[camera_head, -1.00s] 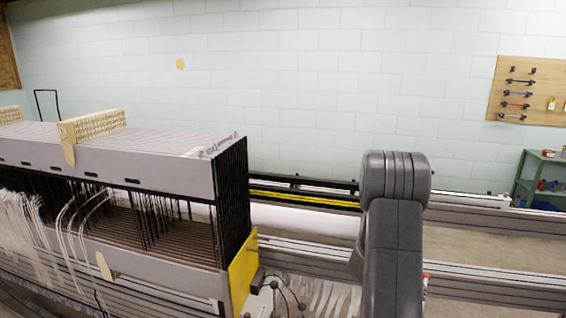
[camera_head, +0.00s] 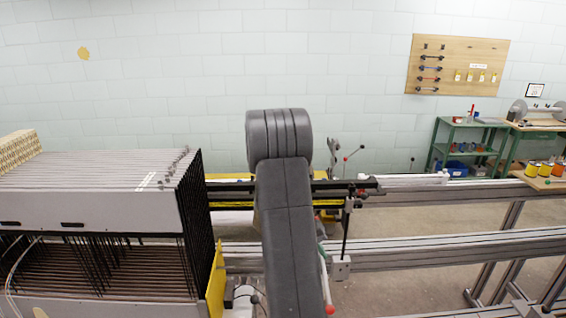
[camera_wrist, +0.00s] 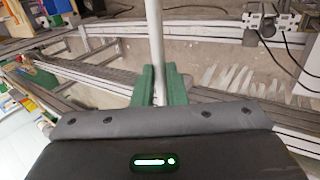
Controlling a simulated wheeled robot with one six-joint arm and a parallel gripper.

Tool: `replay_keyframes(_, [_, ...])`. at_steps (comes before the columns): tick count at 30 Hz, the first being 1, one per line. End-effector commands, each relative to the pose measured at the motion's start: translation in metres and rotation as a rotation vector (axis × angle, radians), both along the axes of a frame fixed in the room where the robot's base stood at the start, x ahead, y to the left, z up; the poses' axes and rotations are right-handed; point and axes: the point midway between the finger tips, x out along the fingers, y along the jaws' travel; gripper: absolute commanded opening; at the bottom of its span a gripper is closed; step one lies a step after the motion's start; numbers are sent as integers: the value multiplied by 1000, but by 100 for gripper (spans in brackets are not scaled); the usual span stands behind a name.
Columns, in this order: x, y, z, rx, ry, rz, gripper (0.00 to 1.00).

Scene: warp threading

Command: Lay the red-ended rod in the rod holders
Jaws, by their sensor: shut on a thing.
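My gripper (camera_wrist: 157,88), with two green fingers, is shut on a pale rod (camera_wrist: 155,35) in the wrist view. The rod runs from between the fingers to the top edge of the picture. In the head view a thin pale length of rod (camera_head: 325,285) with a red end (camera_head: 329,309) shows beside my arm's right edge. My arm hides most of the rod and nearly all of the gripper there. A wall board (camera_head: 480,55) carries short rods on paired dark holders (camera_head: 425,46); I cannot tell whether these are the task's holders.
The grey loom frame block (camera_head: 90,210) with its yellow plate (camera_head: 216,285) stands left of my arm. Long metal rails (camera_head: 430,255) run to the right. A green shelf (camera_head: 465,145) and a table with coloured spools (camera_head: 545,170) stand at right. Open floor shows between.

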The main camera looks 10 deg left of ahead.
Motion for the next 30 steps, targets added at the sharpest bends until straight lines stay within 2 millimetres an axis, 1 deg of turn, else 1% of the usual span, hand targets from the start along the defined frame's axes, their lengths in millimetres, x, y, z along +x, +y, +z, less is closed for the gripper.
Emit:
replay_keyframes(6, [33,22,31,79,14,248,0])
replay_keyframes(16, [82,56,77,188,87,641,0])
replay_keyframes(23, [117,79,109,251,171,918,0])
replay_keyframes(30, [156,107,144,303,296,1230,0])
